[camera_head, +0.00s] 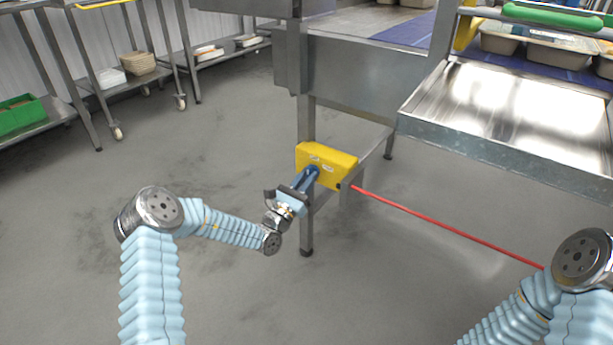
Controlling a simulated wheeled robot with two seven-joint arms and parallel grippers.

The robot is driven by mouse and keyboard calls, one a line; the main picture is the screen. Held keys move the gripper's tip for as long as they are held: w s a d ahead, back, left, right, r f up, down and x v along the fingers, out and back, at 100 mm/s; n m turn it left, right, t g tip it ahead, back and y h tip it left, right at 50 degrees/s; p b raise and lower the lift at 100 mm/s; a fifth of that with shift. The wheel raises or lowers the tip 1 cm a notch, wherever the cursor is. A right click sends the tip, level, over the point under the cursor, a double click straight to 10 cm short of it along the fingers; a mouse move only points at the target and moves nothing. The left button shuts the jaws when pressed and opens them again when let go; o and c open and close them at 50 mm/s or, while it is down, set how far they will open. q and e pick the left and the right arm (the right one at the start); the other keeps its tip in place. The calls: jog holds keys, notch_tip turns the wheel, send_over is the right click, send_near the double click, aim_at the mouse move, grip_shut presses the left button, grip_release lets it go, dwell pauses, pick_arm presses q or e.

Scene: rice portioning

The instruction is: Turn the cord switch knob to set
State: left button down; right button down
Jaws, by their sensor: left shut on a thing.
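The yellow cord switch box (330,160) is mounted low on a leg of the steel machine, in the middle of the head view. A red cord (440,224) runs from its right end down to the right. A blue knob (309,174) sits on the box's left front face. My left gripper (302,184) is at the box, shut on the blue knob, and it hides part of the knob. The knob's markings are too small to read. My right arm shows at the lower right; its gripper is out of the frame.
A steel tray (470,137) juts out at the upper right, above the red cord. Wheeled racks (88,85) stand at the back left. A green crate (20,114) sits on a lower shelf. The grey floor (225,130) between racks and machine is clear.

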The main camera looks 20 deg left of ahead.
dwell(0.4)
pick_arm(q)
jog(key=c, duration=1.1)
grip_release()
jog(key=v, duration=1.4)
jog(key=shift+d+f+p, duration=0.1)
jog(key=shift+p, duration=0.25)
